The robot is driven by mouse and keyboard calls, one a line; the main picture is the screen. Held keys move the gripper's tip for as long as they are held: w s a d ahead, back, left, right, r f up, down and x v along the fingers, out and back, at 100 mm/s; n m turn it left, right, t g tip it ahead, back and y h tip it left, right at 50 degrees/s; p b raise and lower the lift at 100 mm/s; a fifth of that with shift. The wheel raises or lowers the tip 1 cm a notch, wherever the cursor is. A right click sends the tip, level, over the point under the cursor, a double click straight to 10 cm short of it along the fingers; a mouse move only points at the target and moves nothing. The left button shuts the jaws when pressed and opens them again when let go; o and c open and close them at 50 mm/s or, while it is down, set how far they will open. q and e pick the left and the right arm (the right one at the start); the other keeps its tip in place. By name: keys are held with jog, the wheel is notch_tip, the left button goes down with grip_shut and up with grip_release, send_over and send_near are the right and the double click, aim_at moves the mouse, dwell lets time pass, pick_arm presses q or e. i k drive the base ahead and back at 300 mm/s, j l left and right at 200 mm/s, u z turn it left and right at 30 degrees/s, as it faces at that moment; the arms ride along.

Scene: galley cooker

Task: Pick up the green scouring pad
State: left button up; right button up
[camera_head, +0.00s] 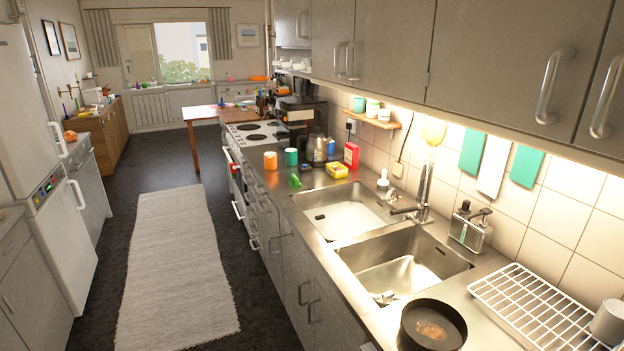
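A small bright green item (295,180) lies on the steel counter near its front edge, left of the far sink. It looks like the green scouring pad, but it is too small to tell its exact shape. Neither of my grippers is in view, and no part of my arms shows.
An orange cup (270,161), a green cup (291,157) and a yellow item (337,171) stand near it. The far sink (345,212), near sink (400,265), dark pan (433,326) and white rack (530,306) line the counter. The floor beside the rug (175,260) is clear.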

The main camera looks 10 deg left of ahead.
aim_at(292, 181)
jog(key=i+j+z, duration=0.25)
jog(key=z, duration=0.15)
jog(key=i+j+z, duration=0.2)
jog(key=j+z, duration=0.25)
